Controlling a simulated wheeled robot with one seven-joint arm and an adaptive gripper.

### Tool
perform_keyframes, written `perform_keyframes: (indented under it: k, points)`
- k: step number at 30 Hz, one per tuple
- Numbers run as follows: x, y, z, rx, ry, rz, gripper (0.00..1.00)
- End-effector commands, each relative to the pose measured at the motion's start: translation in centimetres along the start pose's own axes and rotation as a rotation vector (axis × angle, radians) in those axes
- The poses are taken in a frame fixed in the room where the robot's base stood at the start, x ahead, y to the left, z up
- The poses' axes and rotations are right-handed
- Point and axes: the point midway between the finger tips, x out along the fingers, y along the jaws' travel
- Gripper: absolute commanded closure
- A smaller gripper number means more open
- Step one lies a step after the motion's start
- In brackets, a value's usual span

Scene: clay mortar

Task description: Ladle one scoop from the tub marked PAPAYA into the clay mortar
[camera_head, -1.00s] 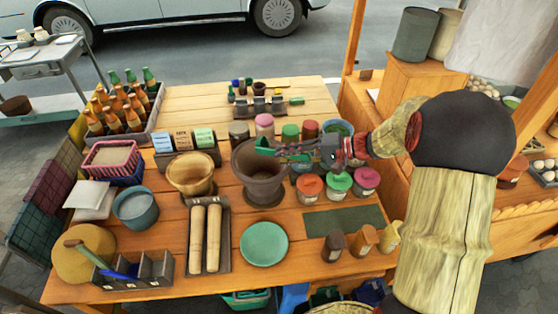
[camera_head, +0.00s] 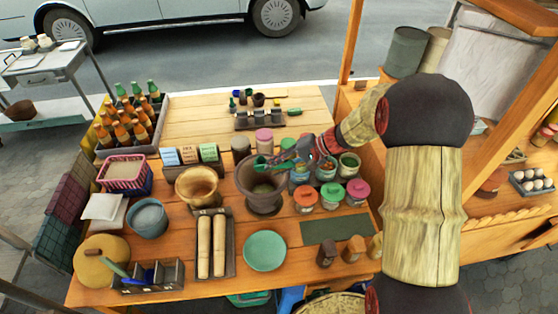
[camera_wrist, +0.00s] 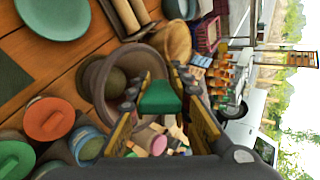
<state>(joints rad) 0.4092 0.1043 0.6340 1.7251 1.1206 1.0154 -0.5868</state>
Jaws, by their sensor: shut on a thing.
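My gripper (camera_head: 288,158) is shut on a green ladle (camera_head: 261,163), which is over the far part of the clay mortar's mouth. In the wrist view the green part (camera_wrist: 161,98) shows between my two fingers. The clay mortar (camera_head: 264,206) is a dark brown, wide-mouthed pot upright on the table; an olive-coloured patch shows inside it. It also shows in the wrist view (camera_wrist: 98,88). Open tubs (camera_head: 328,175) stand just right of the mortar, partly behind my gripper. Their labels are too small to read, so I cannot tell which is PAPAYA. The ladle's contents are not visible.
A wooden mortar (camera_head: 197,191) stands close left. Lidded jars with orange (camera_head: 305,195), green (camera_head: 331,190) and pink (camera_head: 358,188) tops stand at right. A green plate (camera_head: 264,251) and rolling pins (camera_head: 204,247) lie in front. A bottle crate (camera_head: 152,142) is at back left.

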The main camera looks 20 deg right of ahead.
Motion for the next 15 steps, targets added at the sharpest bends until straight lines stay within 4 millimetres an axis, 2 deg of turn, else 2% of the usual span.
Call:
perform_keyframes:
  k: [1, 15]
  points:
    - [-0.4, -0.8, 0.1, 0.001, -0.002, 0.017, 1.00]
    - [-0.5, -2.6, 0.1, 0.035, -0.006, 0.170, 1.00]
